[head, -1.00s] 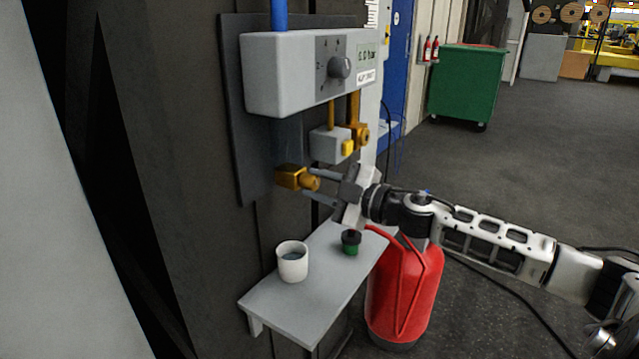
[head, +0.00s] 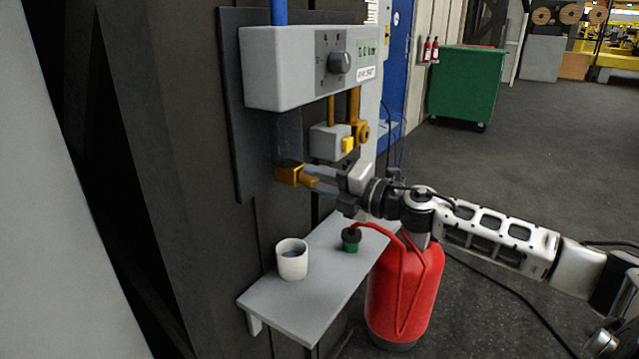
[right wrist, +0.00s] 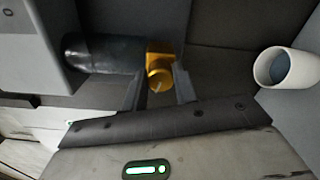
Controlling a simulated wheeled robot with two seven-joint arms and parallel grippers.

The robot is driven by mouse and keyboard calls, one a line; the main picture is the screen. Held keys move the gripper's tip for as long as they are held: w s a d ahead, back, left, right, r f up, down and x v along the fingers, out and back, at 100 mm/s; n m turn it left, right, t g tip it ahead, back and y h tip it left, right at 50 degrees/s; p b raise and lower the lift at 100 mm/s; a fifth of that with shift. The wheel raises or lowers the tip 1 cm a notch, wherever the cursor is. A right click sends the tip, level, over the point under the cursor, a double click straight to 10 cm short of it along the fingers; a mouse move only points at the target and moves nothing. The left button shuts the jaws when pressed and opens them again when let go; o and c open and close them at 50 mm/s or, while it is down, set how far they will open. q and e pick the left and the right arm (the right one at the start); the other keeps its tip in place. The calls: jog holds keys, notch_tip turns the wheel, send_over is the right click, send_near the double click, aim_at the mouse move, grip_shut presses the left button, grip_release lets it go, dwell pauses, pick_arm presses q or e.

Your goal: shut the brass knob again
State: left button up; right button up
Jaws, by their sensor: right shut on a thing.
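The brass knob (head: 309,182) sticks out of a brass block (head: 290,172) low on the wall panel, under the grey box. My right gripper (head: 316,183) comes from the right and is shut on the knob. In the right wrist view the knob (right wrist: 158,80) sits between the two dark fingers of my right gripper (right wrist: 158,88), with a pale line on its round face. My left gripper is not in view.
A grey shelf (head: 290,310) below holds a white cup (head: 292,260) and a green bottle with a black cap (head: 351,240). A red tank (head: 400,290) with a hose stands beside it. A grey control box (head: 285,70) with a dial hangs above.

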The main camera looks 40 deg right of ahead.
jog(key=n, duration=0.3)
jog(key=shift+b, duration=0.4)
jog(key=n, duration=0.2)
jog(key=shift+f+n+b, duration=0.1)
jog(key=shift+n+b, duration=0.2)
jog(key=shift+b, duration=0.1)
jog(key=shift+n+b, duration=0.3)
jog(key=shift+n, duration=0.6)
jog(key=n+b, duration=0.1)
jog(key=n, duration=0.2)
jog(key=shift+a+n, duration=0.1)
jog(key=shift+n, duration=0.7)
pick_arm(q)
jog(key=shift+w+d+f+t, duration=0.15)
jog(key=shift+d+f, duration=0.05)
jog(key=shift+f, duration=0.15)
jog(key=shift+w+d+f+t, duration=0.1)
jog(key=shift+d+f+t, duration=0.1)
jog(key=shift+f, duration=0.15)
pick_arm(e)
jog(key=shift+n, duration=0.3)
